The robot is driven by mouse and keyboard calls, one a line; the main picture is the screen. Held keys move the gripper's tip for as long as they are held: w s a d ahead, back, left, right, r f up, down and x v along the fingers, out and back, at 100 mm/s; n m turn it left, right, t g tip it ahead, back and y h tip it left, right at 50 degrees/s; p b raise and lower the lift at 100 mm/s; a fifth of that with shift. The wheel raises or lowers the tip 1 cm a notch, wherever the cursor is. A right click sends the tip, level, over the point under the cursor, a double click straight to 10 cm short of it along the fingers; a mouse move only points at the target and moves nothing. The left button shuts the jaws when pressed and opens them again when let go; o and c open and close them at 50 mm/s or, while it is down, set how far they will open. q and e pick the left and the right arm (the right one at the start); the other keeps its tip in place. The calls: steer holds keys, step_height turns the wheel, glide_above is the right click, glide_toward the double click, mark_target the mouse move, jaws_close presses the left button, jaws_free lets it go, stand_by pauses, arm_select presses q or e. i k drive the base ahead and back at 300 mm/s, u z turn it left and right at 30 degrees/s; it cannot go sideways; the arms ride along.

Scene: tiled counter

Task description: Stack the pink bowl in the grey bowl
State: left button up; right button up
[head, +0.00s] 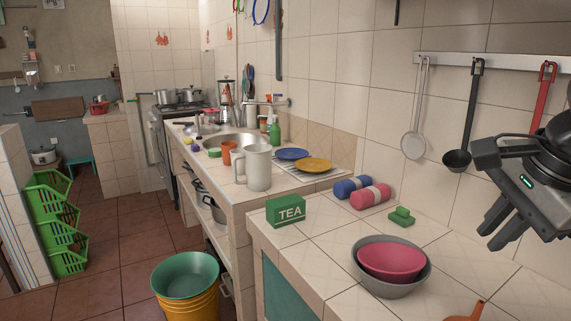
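The pink bowl (392,261) sits inside the grey bowl (397,291) on the tiled counter, at the lower right of the head view. The grey bowl's rim shows all around the pink one. The pink bowl looks upright and empty. My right gripper (482,197) is at the right edge, above and to the right of the bowls and apart from them. Its fingers are spread with nothing between them. My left gripper is not in view.
A green tea box (286,211), blue and pink rolls (369,197) and a green block (401,216) stand behind the bowls. An orange object (467,314) is at the front edge. Utensils hang from a wall rail (490,62). Counter left of the bowls is clear.

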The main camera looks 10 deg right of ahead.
mark_target(391, 263)
steer(key=k, duration=1.15)
